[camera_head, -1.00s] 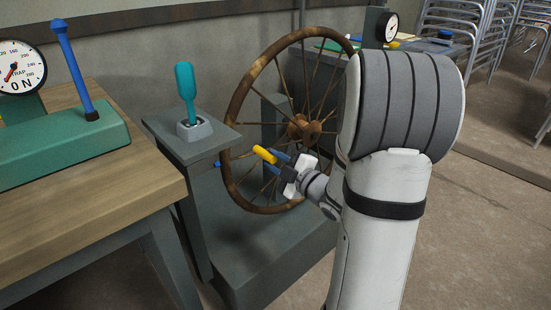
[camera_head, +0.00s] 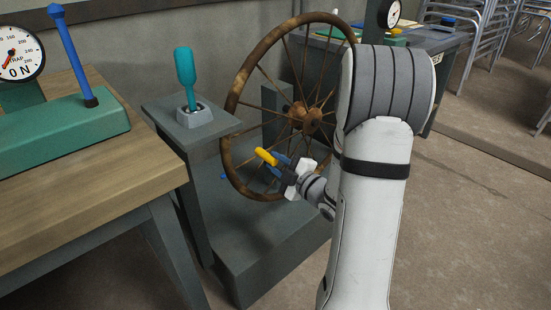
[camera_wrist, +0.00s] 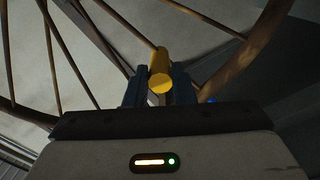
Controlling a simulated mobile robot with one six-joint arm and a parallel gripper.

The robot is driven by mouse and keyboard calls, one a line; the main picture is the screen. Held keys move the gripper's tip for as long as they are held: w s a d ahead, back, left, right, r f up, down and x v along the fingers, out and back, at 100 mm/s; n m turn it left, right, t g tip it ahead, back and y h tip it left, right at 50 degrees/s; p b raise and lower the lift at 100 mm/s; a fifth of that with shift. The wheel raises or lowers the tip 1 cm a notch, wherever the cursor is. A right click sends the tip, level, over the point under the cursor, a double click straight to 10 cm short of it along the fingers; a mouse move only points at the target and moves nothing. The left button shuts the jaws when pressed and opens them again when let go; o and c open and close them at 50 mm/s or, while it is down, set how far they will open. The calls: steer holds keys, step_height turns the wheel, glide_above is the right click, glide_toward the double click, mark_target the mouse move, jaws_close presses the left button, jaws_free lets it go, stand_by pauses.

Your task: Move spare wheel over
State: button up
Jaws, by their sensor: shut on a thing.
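A large rusty brown spoked wheel (camera_head: 236,92) stands upright over a low grey base (camera_head: 250,262). Its hub (camera_head: 306,120) faces toward me, and my arm covers its right side. My gripper (camera_head: 272,160) is at the lower left part of the wheel, in front of its spokes. Its blue fingers are shut on a yellow cylindrical handle (camera_head: 264,155). In the wrist view the yellow handle (camera_wrist: 160,72) sits between both fingers (camera_wrist: 158,90), with the wheel's rim and spokes (camera_wrist: 262,38) behind. I cannot tell where the handle joins the wheel.
A grey pedestal (camera_head: 165,118) with a teal lever (camera_head: 186,78) stands left of the wheel. A wooden table (camera_head: 80,200) at left holds a green box with a blue lever (camera_head: 72,55) and a dial (camera_head: 20,52). Stacked metal chairs (camera_head: 490,50) stand at back right. Floor at right is clear.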

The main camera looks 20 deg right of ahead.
steer(key=shift+f, duration=0.35)
steer(key=shift+w+d+f, duration=0.1)
steer(key=shift+d+f, duration=0.25)
steer(key=shift+f, duration=0.55)
steer(key=shift+w+d+f, duration=0.15)
steer(key=shift+d+f, duration=0.15)
steer(key=shift+f, duration=0.6)
steer(key=shift+w+d+f, duration=0.1)
steer(key=shift+d+f, duration=0.25)
steer(key=shift+f, duration=0.55)
steer(key=o, duration=0.8)
steer(key=shift+o, duration=0.2)
